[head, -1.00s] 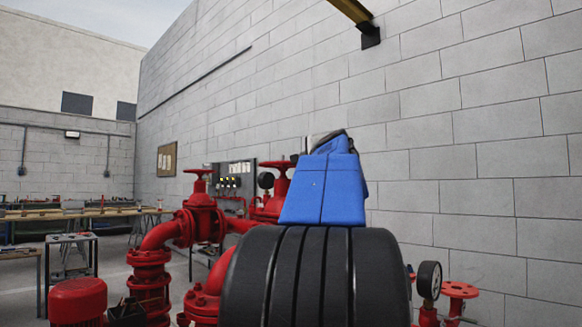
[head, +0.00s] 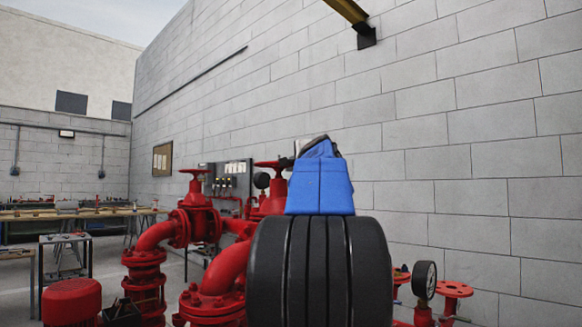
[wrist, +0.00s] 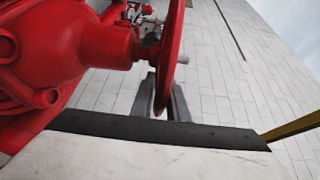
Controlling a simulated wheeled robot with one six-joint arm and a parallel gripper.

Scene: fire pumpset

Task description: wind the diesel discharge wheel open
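In the wrist view a red handwheel (wrist: 173,58) shows nearly edge-on, joined to a red valve body (wrist: 75,45). My gripper (wrist: 162,108) has its two grey fingers apart, one on each side of the wheel's lower rim. Narrow gaps seem to show beside the rim; I cannot tell whether either finger touches it. In the head view a red handwheel (head: 270,164) stands just left of my blue wrist part, which hides its right side and my fingers. No label shows which wheel is the diesel discharge one.
Another red valve with a handwheel (head: 194,172) stands to the left. A gauge (head: 424,280) and a small red wheel (head: 455,289) are at lower right. A grey block wall (head: 450,150) runs behind. A workbench (head: 75,213) is far left.

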